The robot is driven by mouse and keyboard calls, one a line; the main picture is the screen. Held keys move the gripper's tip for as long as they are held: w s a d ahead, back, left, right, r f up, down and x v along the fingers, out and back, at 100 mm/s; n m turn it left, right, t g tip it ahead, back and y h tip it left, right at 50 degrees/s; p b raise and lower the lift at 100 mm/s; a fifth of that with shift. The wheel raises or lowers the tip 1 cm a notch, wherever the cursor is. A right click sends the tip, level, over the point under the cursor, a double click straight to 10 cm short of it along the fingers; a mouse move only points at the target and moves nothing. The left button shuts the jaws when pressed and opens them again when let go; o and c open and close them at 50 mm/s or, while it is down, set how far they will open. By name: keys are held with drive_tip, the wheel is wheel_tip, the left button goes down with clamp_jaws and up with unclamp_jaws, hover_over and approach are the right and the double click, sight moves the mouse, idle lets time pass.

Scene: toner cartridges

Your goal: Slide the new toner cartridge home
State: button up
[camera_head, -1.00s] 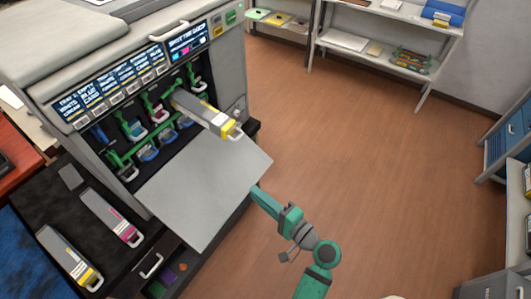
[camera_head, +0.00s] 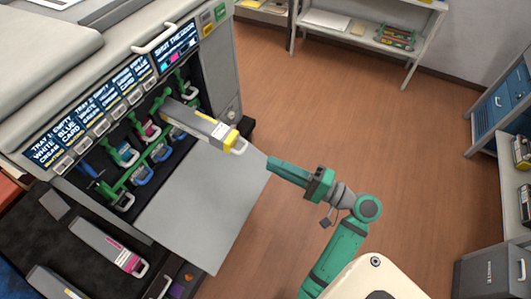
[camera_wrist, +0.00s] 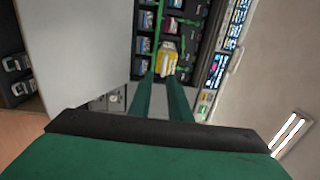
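The toner cartridge (camera_head: 205,127), grey with a yellow end and a pale handle, sticks well out of the rightmost bay of the printer (camera_head: 215,70). Its yellow end also shows in the wrist view (camera_wrist: 167,62), just beyond the fingertips. My gripper (camera_head: 269,163) is to the right of the cartridge's handle end in the head view, with a small gap between them. In the wrist view my two fingers (camera_wrist: 162,85) stand apart with nothing between them. The cartridge's inner end is hidden in the bay.
The printer's grey front door (camera_head: 195,205) lies folded down below the bays. Other cartridges with coloured handles sit in the bays to the left. A magenta-marked cartridge (camera_head: 105,246) and another, partly cut off, lie on the dark surface at lower left. The floor at right is open.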

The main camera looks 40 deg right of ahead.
sight(244, 149)
drive_tip(key=shift+r+x, duration=0.15)
drive_tip(key=shift+x, duration=1.6)
drive_tip(key=shift+r+x, duration=0.15)
drive_tip(key=shift+x, duration=1.6)
drive_tip(key=shift+r+x, duration=0.15)
drive_tip(key=shift+x, duration=1.6)
clamp_jaws()
